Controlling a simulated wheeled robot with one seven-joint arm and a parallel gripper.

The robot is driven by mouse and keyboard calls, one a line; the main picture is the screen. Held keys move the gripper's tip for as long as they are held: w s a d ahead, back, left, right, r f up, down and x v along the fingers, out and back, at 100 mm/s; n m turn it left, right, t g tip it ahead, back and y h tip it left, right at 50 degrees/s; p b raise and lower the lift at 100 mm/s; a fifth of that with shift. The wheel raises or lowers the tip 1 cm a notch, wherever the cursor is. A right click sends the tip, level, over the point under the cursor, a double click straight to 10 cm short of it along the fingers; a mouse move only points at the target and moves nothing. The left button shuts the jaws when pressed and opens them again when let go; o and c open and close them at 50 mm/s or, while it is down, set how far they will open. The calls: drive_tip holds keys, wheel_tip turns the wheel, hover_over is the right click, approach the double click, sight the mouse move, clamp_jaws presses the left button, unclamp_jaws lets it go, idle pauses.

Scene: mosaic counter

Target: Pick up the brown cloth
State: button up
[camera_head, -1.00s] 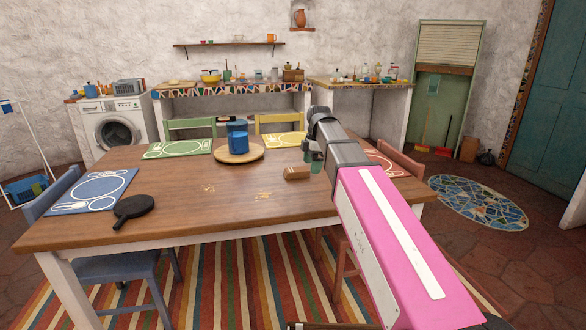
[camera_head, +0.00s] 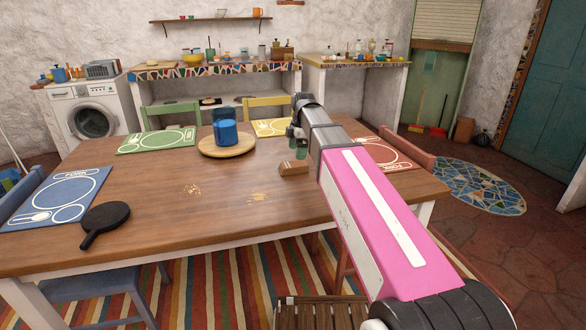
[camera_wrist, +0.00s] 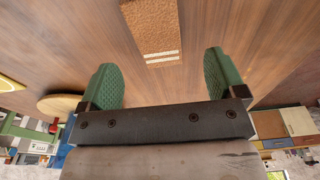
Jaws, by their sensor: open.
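The brown cloth (camera_head: 294,168) is a small folded tan piece with pale stripes at one end. It lies on the wooden table (camera_head: 230,208), right of the middle. In the wrist view the cloth (camera_wrist: 153,28) shows at the top, beyond and between the fingertips, with its striped end toward me. My gripper (camera_wrist: 169,75) is open, with its two green fingers apart and nothing between them. In the head view my gripper (camera_head: 298,146) is above the table just behind the cloth, partly hidden by my arm. Contact with the cloth is not visible.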

sight(293, 164)
drive_tip(key=shift+a+f, duration=0.25)
drive_tip(key=shift+f, duration=0.9)
drive_tip(key=shift+a+f, duration=0.2)
drive_tip(key=shift+f, duration=1)
drive_tip(key=shift+a+f, duration=0.25)
drive_tip(key=shift+f, duration=0.9)
drive_tip(key=c, duration=1.1)
drive_tip(key=shift+r, duration=0.15)
drive_tip(key=shift+r, duration=0.4)
drive_tip(key=r, duration=0.3)
drive_tip(key=shift+s+a+r, duration=0.1)
drive_tip(key=shift+s+r, duration=0.1)
drive_tip(key=shift+r, duration=0.1)
drive_tip(key=s+a+r, duration=0.2)
drive_tip(key=s, duration=0.1)
drive_tip(key=s+a+r, duration=0.2)
drive_tip(key=s, duration=0.1)
drive_tip(key=s+a+r, duration=0.2)
drive_tip(key=s, duration=0.1)
drive_tip(key=shift+a+r, duration=0.2)
drive_tip(key=shift+a, duration=0.15)
